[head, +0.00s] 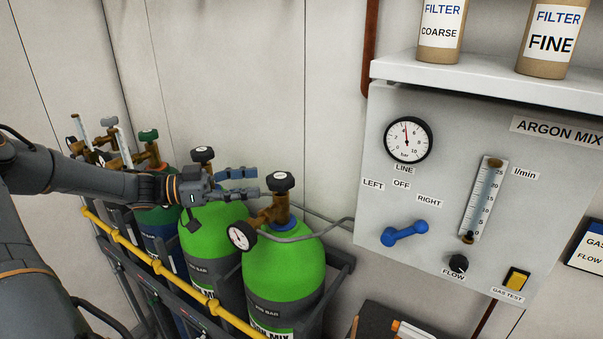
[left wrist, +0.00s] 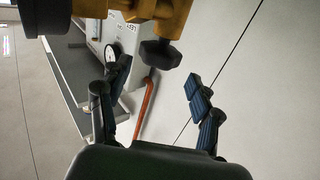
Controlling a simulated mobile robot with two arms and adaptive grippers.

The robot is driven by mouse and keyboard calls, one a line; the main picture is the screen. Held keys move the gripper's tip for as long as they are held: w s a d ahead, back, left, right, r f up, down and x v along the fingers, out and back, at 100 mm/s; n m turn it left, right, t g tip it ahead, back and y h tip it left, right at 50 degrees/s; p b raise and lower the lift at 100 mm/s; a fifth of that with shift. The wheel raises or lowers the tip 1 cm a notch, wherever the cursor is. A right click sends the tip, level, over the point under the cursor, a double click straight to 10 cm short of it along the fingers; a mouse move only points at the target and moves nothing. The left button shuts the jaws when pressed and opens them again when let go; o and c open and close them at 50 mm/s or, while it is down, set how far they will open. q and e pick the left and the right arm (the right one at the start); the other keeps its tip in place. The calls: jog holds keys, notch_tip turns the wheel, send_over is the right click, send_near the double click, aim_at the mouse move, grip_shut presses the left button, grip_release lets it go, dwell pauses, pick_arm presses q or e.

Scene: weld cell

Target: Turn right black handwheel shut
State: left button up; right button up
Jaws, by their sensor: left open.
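The right black handwheel (head: 281,181) sits on the brass valve (head: 268,214) atop the right green cylinder (head: 284,270). My left gripper (head: 256,182) is open and lies just left of this handwheel, its fingers pointing at it. In the left wrist view a black handwheel (left wrist: 160,54), apparently the same one, shows under a brass body, between and beyond the open fingers; I see no contact. The other black handwheel (head: 202,154) is on the left green cylinder (head: 216,238), behind my gripper. My right gripper is out of view.
A pressure gauge (head: 242,236) juts from the right valve. A grey hose (head: 318,234) runs to the panel (head: 376,170), which has a blue lever (head: 404,233). A yellow rail (head: 152,262) fronts the cylinders. A shelf (head: 480,73) holds two filter canisters.

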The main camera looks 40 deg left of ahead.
aim_at(268, 179)
pick_arm(q)
jog(key=x, duration=0.4)
jog(key=shift+w+d+p, duration=0.15)
jog(key=shift+d+p, duration=0.2)
jog(key=shift+p, duration=0.05)
jog(key=x, duration=0.3)
jog(key=shift+w+f, duration=0.2)
jog(key=shift+w, duration=0.1)
jog(key=shift+w+d+b, duration=0.2)
jog(key=shift+w+b, duration=0.05)
jog(key=shift+b, duration=0.15)
jog(key=shift+w+d+b, duration=0.35)
jog(key=shift+w+d, duration=0.05)
jog(key=shift+d, duration=0.05)
jog(key=shift+w+d+r, duration=0.2)
jog(key=shift+w+d, duration=0.15)
jog(key=shift+w, duration=0.1)
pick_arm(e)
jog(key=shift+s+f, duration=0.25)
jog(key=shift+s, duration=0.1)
pick_arm(q)
jog(key=c, duration=0.9)
jog(key=shift+w+d, duration=0.1)
jog(key=shift+c, duration=0.8)
